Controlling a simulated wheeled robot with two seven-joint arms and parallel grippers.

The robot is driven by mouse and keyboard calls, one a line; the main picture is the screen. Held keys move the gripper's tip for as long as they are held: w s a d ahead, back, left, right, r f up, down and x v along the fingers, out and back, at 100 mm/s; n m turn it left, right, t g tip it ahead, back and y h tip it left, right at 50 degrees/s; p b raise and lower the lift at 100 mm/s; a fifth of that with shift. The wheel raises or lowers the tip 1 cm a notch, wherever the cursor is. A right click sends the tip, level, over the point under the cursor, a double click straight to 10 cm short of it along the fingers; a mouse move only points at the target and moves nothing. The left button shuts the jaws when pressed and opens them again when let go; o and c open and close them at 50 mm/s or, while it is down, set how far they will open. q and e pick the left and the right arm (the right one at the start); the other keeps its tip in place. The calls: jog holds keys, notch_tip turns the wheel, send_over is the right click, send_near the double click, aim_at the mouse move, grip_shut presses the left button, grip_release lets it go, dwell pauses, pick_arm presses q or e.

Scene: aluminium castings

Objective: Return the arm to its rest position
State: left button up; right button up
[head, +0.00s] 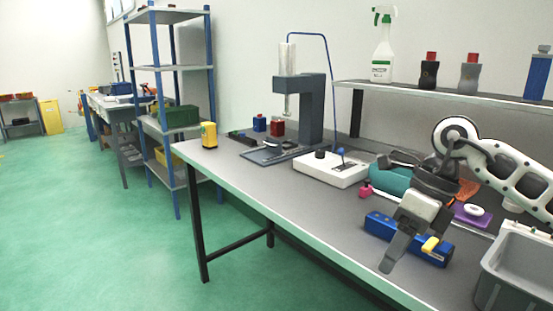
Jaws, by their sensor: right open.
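My right arm comes in from the right edge above the workbench. Its gripper (397,240) points down toward the front edge of the grey bench (265,183). The gripper is open, and I see nothing held in it. It overlaps a blue box-shaped tool (380,226) lying on the bench; I cannot tell whether they touch. A small yellow part (431,244) shows beside the fingers. My left gripper is not in view.
A grey bin (518,262) stands at the lower right. A white device (331,170) and a dark press stand (311,112) are further left. A teal object (390,181) lies behind the gripper. A shelf (440,94) holds several bottles. The bench's front left is clear.

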jog(key=s+a+m+y, duration=0.4)
jog(key=a+y, duration=0.4)
jog(key=a, duration=0.2)
jog(key=s+a+m+y, duration=0.3)
jog(key=s+a+y, duration=0.1)
jog(key=a+y, duration=0.6)
jog(key=w+d+f+m+t+h, duration=0.1)
jog(key=d+f+m+t+h, duration=0.25)
jog(key=m+t, duration=0.4)
jog(key=w+d+f+m+t+h+p, duration=0.1)
jog(key=d+f+m+t+h, duration=0.25)
jog(key=m, duration=0.65)
jog(key=w+d+f+m+t+h, duration=0.15)
jog(key=m+t+h, duration=0.25)
jog(key=m+t, duration=0.4)
jog(key=s+d+f+m+g+h, duration=0.3)
jog(key=s+f+m, duration=0.2)
jog(key=f, duration=0.4)
jog(key=s+d+f+m+g+h, duration=0.3)
jog(key=s+f+m, duration=0.3)
jog(key=f, duration=0.3)
jog(key=shift+s+g+h, duration=0.7)
jog(key=shift+s+g, duration=0.1)
jog(key=shift+s, duration=0.1)
